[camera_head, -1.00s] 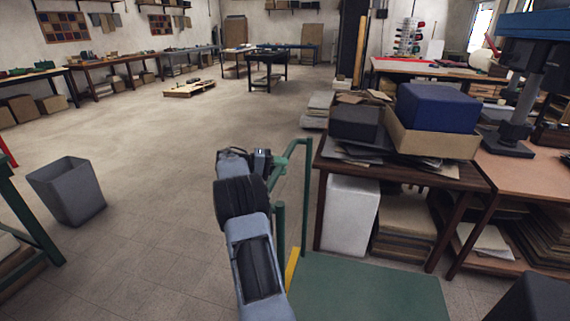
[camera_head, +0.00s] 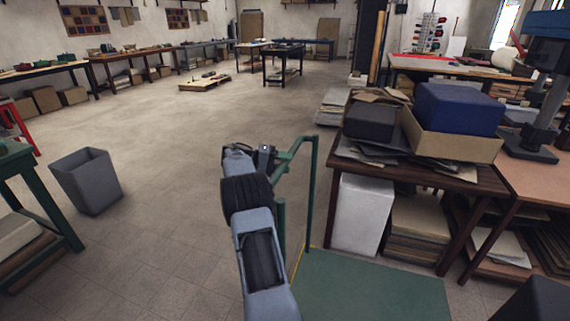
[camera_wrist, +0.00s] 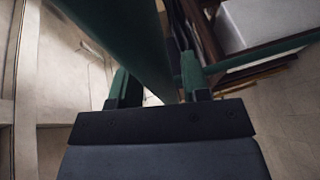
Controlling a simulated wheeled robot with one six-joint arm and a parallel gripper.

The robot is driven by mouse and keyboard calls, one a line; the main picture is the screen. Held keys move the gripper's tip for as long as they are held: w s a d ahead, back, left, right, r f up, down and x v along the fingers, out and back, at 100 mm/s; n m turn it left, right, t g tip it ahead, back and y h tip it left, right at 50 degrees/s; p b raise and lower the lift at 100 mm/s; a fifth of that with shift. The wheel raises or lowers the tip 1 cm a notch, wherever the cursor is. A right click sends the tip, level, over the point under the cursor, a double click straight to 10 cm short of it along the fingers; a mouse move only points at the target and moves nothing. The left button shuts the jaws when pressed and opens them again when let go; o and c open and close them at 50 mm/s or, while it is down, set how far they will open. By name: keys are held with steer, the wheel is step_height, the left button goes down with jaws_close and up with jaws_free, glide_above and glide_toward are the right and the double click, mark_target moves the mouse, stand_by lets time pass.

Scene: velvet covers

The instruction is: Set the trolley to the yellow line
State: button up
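The trolley is a flat green deck (camera_head: 375,285) with an upright green tube handle (camera_head: 312,180) at its left end. It stands on the floor in front of the dark wooden table. The yellow line (camera_head: 298,262) shows as a thin strip on the floor along the deck's left edge; the rest is hidden. My gripper (camera_head: 268,152) is at the handle's near upper end. In the wrist view, the green handle tube (camera_wrist: 125,40) runs between the two fingers (camera_wrist: 157,85) and fills the gap between them. The fingertips' far side is hidden.
The wooden table (camera_head: 425,172) with boxes, a blue box (camera_head: 458,108) on top, stands right behind the trolley. A grey bin (camera_head: 87,182) and a green bench (camera_head: 35,190) are at the left. The floor between is clear, with a pallet (camera_head: 204,83) farther back.

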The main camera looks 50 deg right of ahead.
steer(key=shift+o, duration=0.8)
steer(key=p+v, duration=0.2)
steer(key=v, duration=1.2)
